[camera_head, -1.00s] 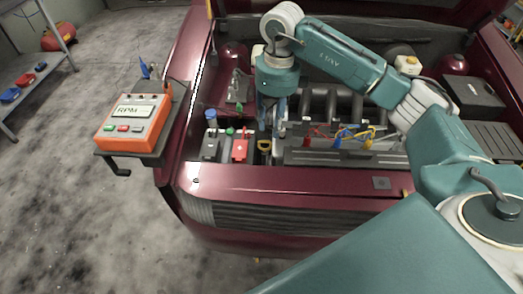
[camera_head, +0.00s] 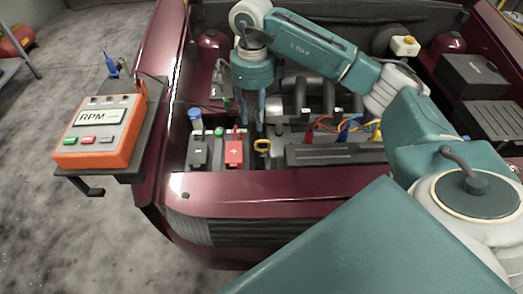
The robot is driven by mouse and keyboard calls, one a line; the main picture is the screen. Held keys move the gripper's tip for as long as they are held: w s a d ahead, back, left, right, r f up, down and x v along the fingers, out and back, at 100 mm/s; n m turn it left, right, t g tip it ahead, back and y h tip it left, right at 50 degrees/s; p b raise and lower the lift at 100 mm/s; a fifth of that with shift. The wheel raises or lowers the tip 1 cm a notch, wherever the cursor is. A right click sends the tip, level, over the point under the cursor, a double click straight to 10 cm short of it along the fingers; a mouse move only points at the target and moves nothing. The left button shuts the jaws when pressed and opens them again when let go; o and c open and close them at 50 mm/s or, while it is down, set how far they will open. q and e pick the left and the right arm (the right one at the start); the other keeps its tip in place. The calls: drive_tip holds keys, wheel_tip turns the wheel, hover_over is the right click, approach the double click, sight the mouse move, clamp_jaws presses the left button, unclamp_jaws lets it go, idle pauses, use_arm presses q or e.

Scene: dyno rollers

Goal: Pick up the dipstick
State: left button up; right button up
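The dipstick (camera_head: 262,146) shows as a yellow loop handle in the engine bay, just right of the red battery terminal block; its lower part is hidden. My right gripper (camera_head: 251,125) points down above and slightly left of the handle in the head view. Its two bluish fingers are apart, with a visible gap and nothing seen between them. The fingertips look apart from the handle, but their exact depth is hard to tell. My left gripper is not in view.
The red block (camera_head: 234,153) and a dark block (camera_head: 197,152) stand left of the handle. Red, blue and yellow cables (camera_head: 345,128) lie to the right. An orange RPM meter (camera_head: 98,135) sits on a side shelf. The car's front edge (camera_head: 290,190) lies nearer me.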

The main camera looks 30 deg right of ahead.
drive_tip(key=shift+f, duration=0.7)
hover_over(256, 144)
drive_tip(key=f, duration=0.4)
drive_tip(key=shift+w+d+f+p, duration=0.1)
drive_tip(key=shift+w+f+p, duration=0.15)
drive_tip(key=shift+p, duration=0.1)
wheel_tip(256, 144, down, 5)
drive_tip(key=shift+s+r+p, duration=0.1)
drive_tip(key=shift+r+p, duration=0.05)
drive_tip(key=shift+p, duration=0.6)
drive_tip(key=shift+f, duration=0.5)
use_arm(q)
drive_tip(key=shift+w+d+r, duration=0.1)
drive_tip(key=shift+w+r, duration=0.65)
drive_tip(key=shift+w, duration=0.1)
use_arm(e)
clamp_jaws()
